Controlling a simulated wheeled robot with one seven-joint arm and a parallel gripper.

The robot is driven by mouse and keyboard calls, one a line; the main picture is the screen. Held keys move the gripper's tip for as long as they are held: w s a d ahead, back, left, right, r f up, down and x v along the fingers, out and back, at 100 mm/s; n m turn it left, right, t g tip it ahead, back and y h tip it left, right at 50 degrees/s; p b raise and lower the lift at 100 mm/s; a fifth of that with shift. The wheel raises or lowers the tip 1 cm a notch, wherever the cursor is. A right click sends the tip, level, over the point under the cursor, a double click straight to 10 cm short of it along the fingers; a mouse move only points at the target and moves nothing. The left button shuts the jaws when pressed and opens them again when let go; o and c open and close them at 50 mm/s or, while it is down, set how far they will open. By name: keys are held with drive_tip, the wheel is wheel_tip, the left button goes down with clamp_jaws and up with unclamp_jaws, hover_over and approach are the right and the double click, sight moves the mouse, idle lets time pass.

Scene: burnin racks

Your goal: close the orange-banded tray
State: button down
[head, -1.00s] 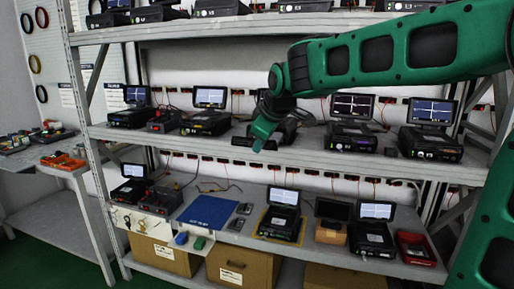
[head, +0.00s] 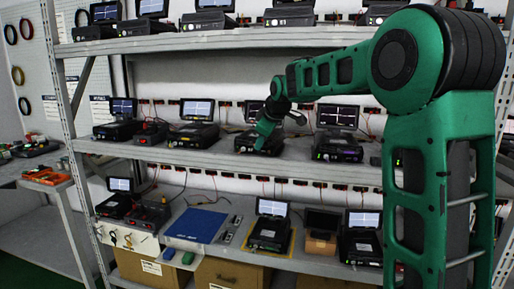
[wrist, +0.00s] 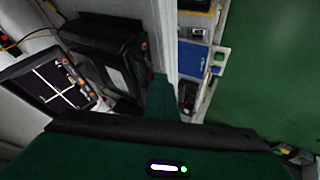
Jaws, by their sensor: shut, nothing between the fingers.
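No orange band on a tray can be clearly made out in either view. On the middle shelf (head: 215,158), a black unit (head: 245,145) with a small upright screen stands right of centre. My gripper (head: 264,138) is over this unit, fingers shut and pointing down, partly hiding it. I cannot tell whether the fingers touch it. In the wrist view, my green gripper finger (wrist: 160,100) is beside a dark boxy unit (wrist: 105,60); a screen with white cross lines (wrist: 45,85) lies left of it.
Similar black units with screens stand to the left (head: 193,135) and right (head: 337,148) on the same shelf. The lower shelf holds a blue mat (head: 197,225) and a unit on a yellow mat (head: 268,235). A side table with an orange tray (head: 46,176) stands at left.

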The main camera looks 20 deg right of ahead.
drive_tip(key=shift+d, duration=0.2)
drive_tip(key=s+a+r, duration=0.3)
drive_tip(key=s+r, duration=0.4)
drive_tip(key=s, duration=0.2)
drive_tip(key=s+d+f+m+g+h, duration=0.1)
drive_tip(key=s+d+f+m+g, duration=0.1)
drive_tip(key=s+d+f+m, duration=0.5)
drive_tip(key=s+d+f+g, duration=0.2)
drive_tip(key=s+f, duration=0.4)
drive_tip(key=s, duration=0.6)
drive_tip(key=s+f+m+g, duration=0.1)
drive_tip(key=s+f+m, duration=0.2)
drive_tip(key=s, duration=0.4)
drive_tip(key=s+f+m+g, duration=0.1)
drive_tip(key=s+f+m, duration=0.1)
drive_tip(key=s+f, duration=0.3)
drive_tip(key=s+f+m+g+y, duration=0.1)
drive_tip(key=s+f+m+g, duration=0.1)
drive_tip(key=s, duration=0.9)
wheel_tip(320, 180, down, 3)
drive_tip(key=shift+d+r+m, duration=0.1)
drive_tip(key=shift+d+m, duration=0.25)
drive_tip(key=shift+m, duration=0.45)
drive_tip(key=shift+w+f, duration=0.25)
drive_tip(key=shift+w, duration=0.3)
